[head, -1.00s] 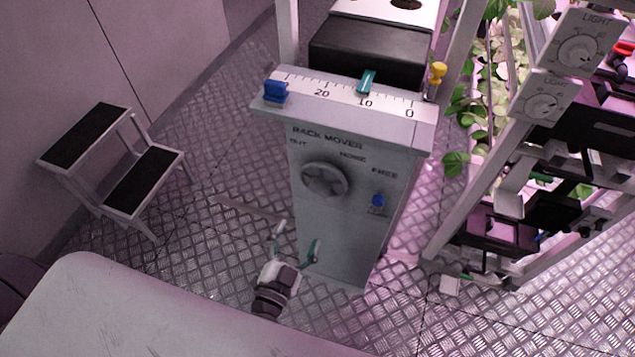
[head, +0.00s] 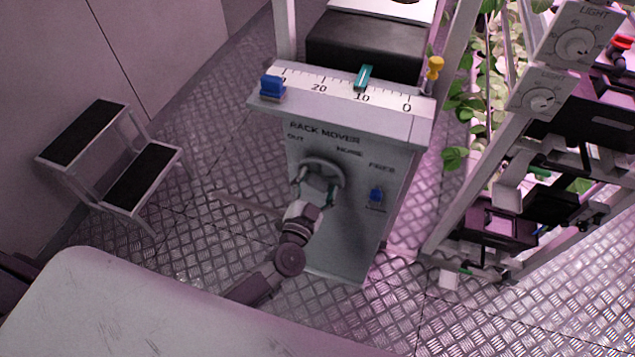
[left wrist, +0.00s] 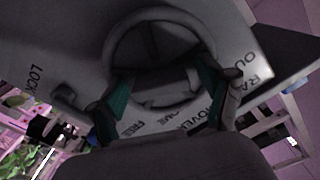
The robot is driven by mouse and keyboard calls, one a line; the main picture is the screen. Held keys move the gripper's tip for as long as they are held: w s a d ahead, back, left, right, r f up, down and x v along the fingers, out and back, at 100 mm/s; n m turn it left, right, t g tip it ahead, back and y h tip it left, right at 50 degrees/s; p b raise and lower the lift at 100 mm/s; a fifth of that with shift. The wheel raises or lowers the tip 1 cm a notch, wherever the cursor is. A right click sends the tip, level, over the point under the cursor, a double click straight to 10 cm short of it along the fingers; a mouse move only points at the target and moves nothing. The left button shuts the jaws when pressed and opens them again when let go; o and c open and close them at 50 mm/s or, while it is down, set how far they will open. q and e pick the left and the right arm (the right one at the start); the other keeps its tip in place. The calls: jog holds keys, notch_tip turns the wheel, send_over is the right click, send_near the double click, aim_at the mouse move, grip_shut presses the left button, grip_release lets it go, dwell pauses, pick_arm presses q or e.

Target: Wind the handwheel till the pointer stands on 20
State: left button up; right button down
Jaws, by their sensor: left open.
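The grey rack mover box (head: 345,225) has a round grey handwheel (head: 325,162) on its front. On its top is a white scale (head: 335,90) marked 0, 10, 20 and on. The teal pointer (head: 363,77) stands at about 10. My left gripper (head: 316,187) is open at the handwheel, its fingers spread on either side of the lower part of the wheel. In the left wrist view, the handwheel rim (left wrist: 163,14) lies straight ahead between the teal-padded fingers (left wrist: 162,95). I cannot tell whether they touch it. My right gripper is not in view.
A step stool (head: 150,205) stands at left, a plant rack (head: 470,165) at right.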

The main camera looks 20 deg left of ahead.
pick_arm(q)
jog(key=c, duration=1)
jog(key=shift+c, duration=0.8)
jog(key=shift+r+n, duration=0.1)
jog(key=shift+n, duration=0.2)
